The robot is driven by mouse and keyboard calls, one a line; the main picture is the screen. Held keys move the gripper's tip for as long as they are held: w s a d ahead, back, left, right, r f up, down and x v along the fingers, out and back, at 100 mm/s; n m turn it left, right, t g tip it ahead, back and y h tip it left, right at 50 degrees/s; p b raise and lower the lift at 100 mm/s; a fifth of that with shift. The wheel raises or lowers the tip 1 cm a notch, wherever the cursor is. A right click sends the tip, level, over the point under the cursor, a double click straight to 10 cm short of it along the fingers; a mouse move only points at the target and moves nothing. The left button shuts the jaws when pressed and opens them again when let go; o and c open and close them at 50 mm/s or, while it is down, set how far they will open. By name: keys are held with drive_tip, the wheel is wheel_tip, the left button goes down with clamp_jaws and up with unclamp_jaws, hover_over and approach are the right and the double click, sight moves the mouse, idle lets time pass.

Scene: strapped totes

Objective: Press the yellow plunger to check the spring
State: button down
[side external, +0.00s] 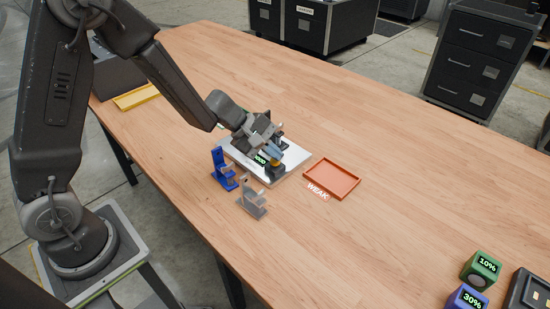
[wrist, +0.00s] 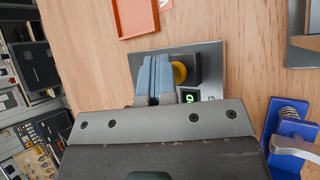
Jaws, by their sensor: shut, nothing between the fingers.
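The yellow plunger (wrist: 179,73) sits on a black block (wrist: 193,66) on a silver plate. In the wrist view it shows just right of my fingers, which partly cover it. In the side view only a bit of yellow (side external: 274,163) shows under the fingertips. My gripper (side external: 275,153) is shut and empty, tilted down over the plunger. Its blue-grey fingers (wrist: 154,78) lie together in the wrist view. I cannot tell whether they touch the plunger. A green-lit display (side external: 260,160) is on the plate (side external: 294,156), partly hidden by my gripper.
A blue clamp-like fixture (side external: 222,170) and a grey one (side external: 252,196) stand close by the plate. An orange tray (side external: 332,178) marked WEAK lies to its right. Green (side external: 480,269) and blue (side external: 467,299) percentage-marked cubes sit at lower right. The table's middle right is clear.

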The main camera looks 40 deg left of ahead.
sight(274, 161)
drive_tip(key=shift+r, duration=0.8)
drive_tip(key=shift+r, duration=2.55)
drive_tip(key=s+d+r+m+g, duration=0.1)
drive_tip(key=s+d+r+m, duration=0.1)
drive_tip(key=s+r+m, duration=0.45)
drive_tip(key=s+a+r+m+y, duration=0.1)
drive_tip(key=s+a+m+y, duration=0.1)
drive_tip(key=s, duration=0.3)
drive_tip(key=s+a+r+m+y, duration=0.2)
drive_tip(key=s+m+y, duration=0.1)
drive_tip(key=s, duration=0.3)
drive_tip(key=s+a+r+m+t+y, duration=0.1)
drive_tip(key=s+m+y, duration=0.1)
drive_tip(key=s+m, duration=0.2)
drive_tip(key=shift+s+a+r+m, duration=0.35)
drive_tip(key=shift+s+a+r, duration=0.05)
drive_tip(key=shift+s, duration=0.4)
